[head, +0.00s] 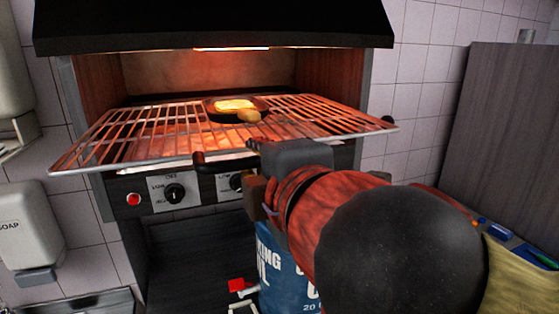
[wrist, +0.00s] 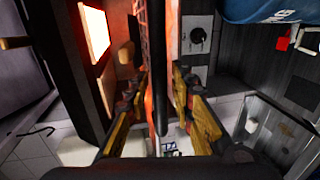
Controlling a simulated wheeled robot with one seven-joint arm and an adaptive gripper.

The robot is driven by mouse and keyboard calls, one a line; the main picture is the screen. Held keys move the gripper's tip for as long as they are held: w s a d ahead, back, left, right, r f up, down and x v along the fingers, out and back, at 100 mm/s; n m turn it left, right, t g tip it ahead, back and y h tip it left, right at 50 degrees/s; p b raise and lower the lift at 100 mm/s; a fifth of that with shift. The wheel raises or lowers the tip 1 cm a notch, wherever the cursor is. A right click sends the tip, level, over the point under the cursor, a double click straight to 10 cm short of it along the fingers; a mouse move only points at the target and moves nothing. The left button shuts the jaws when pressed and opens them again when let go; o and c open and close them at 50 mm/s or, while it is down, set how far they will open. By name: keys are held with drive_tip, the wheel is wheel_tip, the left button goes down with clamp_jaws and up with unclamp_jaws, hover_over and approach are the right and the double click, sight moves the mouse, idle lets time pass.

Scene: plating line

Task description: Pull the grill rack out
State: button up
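The grill rack (head: 110,143) is a wire shelf under the lit grill, its front part jutting out past the housing. A dark handle (head: 212,160) runs along its front edge. On the rack stands a small dark pan (head: 262,105) with a yellow item in it. My gripper (head: 258,168) is at the right part of the handle, partly hidden by my arm. In the wrist view, my gripper's fingers (wrist: 161,82) are apart on either side of the dark handle bar (wrist: 158,115). A narrow gap shows beside the right finger; contact on the left is unclear.
Below the rack is a control panel with a red light (head: 133,199) and knobs (head: 175,193). A blue cooking oil container (head: 284,268) stands below. A soap dispenser (head: 22,225) hangs at the left. A grey panel (head: 508,130) stands at the right.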

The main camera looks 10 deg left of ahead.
drive_tip(key=shift+o, duration=0.2)
drive_tip(key=v, duration=1.2)
drive_tip(key=shift+f, duration=0.1)
